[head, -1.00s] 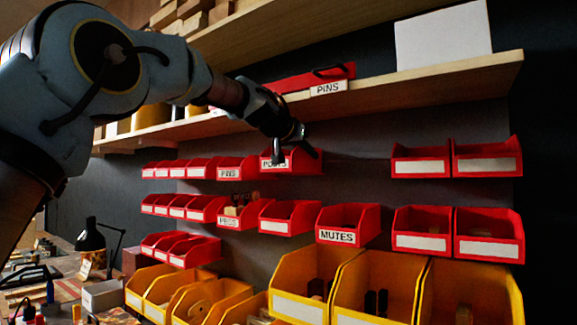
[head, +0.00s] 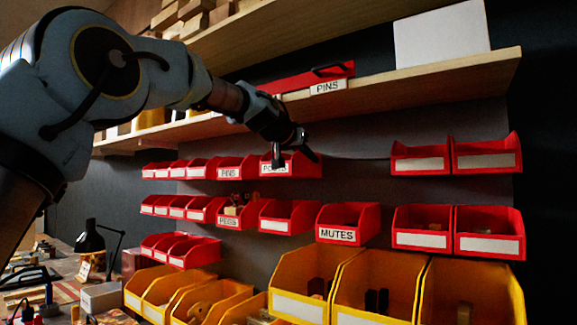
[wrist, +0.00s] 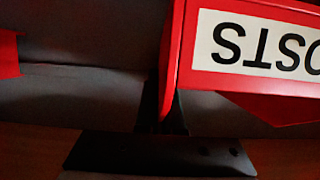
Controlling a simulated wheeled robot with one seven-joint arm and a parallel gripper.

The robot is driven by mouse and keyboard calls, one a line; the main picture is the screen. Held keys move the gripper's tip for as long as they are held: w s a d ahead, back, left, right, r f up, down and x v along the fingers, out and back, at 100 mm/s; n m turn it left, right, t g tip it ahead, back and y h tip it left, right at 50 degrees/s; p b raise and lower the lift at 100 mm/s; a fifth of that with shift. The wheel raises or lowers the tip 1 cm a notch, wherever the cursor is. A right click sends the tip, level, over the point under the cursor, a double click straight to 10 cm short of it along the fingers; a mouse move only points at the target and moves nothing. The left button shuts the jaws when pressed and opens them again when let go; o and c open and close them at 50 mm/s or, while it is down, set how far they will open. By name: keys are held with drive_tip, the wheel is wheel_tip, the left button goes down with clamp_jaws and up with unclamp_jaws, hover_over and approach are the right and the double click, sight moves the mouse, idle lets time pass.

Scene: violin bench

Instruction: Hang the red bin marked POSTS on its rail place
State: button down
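The gripper is shut on that wall. One finger partly covers the label in the head view.
The wooden shelf (head: 430,78) runs close above my gripper. A bare stretch of wall (head: 355,172) lies right of POSTS, before two red bins (head: 421,158). A lower row holds more red bins, including MUTES (head: 348,223). Yellow bins (head: 300,290) stand below.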

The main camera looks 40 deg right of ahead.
drive_tip(key=shift+f, duration=0.15)
drive_tip(key=c, duration=1)
unclamp_jaws()
drive_tip(key=shift+o, duration=0.2)
drive_tip(key=b+v, duration=0.4)
drive_tip(key=v, duration=0.5)
drive_tip(key=shift+a, duration=0.15)
drive_tip(key=shift+b+v, duration=0.3)
drive_tip(key=shift+v, duration=0.5)
